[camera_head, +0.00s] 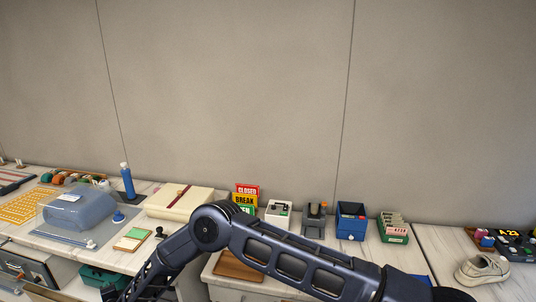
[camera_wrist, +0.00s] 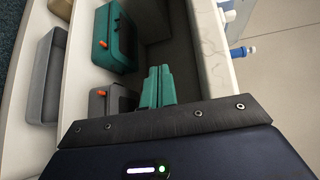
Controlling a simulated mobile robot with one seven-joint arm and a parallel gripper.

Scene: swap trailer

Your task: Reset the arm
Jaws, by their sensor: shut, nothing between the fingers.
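My arm (camera_head: 300,262) reaches across the bottom of the head view, bent at a round joint, and its far part drops toward the lower left. My gripper (camera_wrist: 157,72) shows in the wrist view as two teal fingers side by side, touching and empty. The fingers point toward a grey-walled space beside a pale worktop edge. In the head view the gripper end is low at the left and hard to make out.
In the wrist view, a teal case (camera_wrist: 114,36) and a grey case (camera_wrist: 100,102) with orange catches sit near the fingers.

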